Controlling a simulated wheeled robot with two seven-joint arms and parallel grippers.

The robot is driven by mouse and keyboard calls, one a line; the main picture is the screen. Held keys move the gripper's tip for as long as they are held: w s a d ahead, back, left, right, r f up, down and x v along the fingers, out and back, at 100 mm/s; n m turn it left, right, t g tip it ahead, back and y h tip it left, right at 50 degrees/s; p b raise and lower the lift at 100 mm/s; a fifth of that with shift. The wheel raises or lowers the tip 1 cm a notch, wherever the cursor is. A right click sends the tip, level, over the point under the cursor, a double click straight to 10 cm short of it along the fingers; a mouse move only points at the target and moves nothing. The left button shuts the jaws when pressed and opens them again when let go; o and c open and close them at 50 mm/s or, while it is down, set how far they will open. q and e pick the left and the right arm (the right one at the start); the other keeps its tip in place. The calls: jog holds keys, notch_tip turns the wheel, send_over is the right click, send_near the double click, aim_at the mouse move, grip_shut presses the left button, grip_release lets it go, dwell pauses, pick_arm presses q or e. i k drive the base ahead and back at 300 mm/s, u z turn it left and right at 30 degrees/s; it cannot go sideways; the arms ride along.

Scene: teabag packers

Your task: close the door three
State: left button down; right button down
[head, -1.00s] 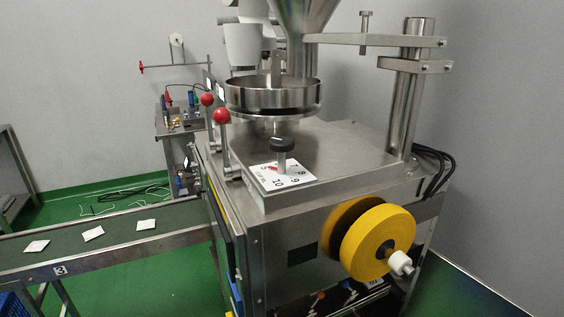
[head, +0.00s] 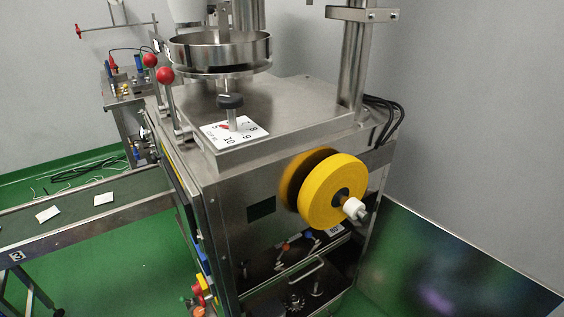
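A steel packing machine (head: 240,180) fills the middle of the head view. The lower part of its front is open, showing a dark bay (head: 300,265) with small coloured parts and a metal handle (head: 302,271). A large dark glossy panel (head: 445,265) with a thin metal edge stands out to the right of this bay and looks like a door standing open. A narrow framed panel (head: 186,200) runs along the machine's left side; I cannot tell whether it is ajar. I cannot read a number three on either panel. Neither of my grippers is in view.
A yellow reel (head: 333,191) with a white knob sticks out above the bay. Red-knobbed levers (head: 166,76) stand at the top left. A conveyor (head: 85,220) with white teabags runs off left. Green floor (head: 120,270) shows below it.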

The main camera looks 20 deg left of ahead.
aim_at(414, 266)
jog(key=z, duration=0.05)
jog(key=k, duration=0.95)
jog(key=z, duration=0.55)
jog(key=i, duration=1.35)
jog(key=z, duration=0.95)
jog(key=i, duration=1.1)
jog(key=u, duration=1.45)
